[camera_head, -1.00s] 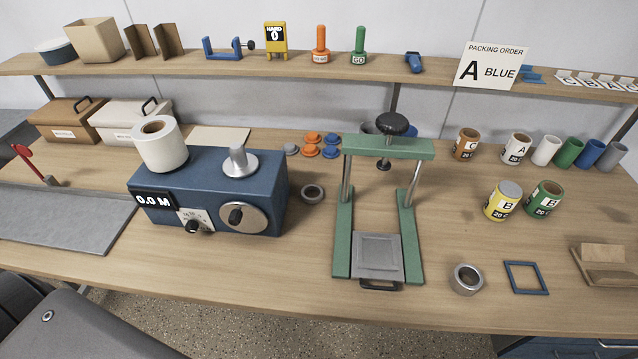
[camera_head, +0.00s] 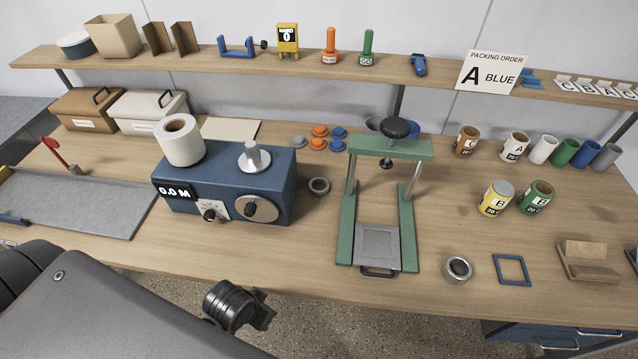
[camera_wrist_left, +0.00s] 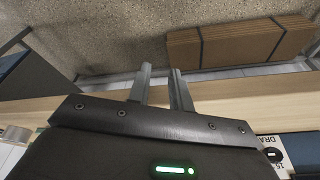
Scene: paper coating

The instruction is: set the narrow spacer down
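Two grey rings lie on the bench in the head view, and I cannot tell which is the narrow spacer. A small flat ring (camera_head: 319,186) lies just right of the blue winding machine (camera_head: 230,185). A taller ring (camera_head: 458,269) stands right of the green press (camera_head: 347,225). My left gripper (camera_wrist_left: 161,80) shows in the left wrist view with its two fingers apart and nothing between them, over the floor by the bench edge. A dark part of my arm shows at the bottom of the head view. My right gripper is not in view.
A blue square frame (camera_head: 511,269) and a wooden stand (camera_head: 587,262) are at the front right. A yellow can (camera_head: 495,199) and a green can (camera_head: 536,198) stand behind them. A grey mat (camera_head: 90,205) lies at the left. The bench front between machine and press is clear.

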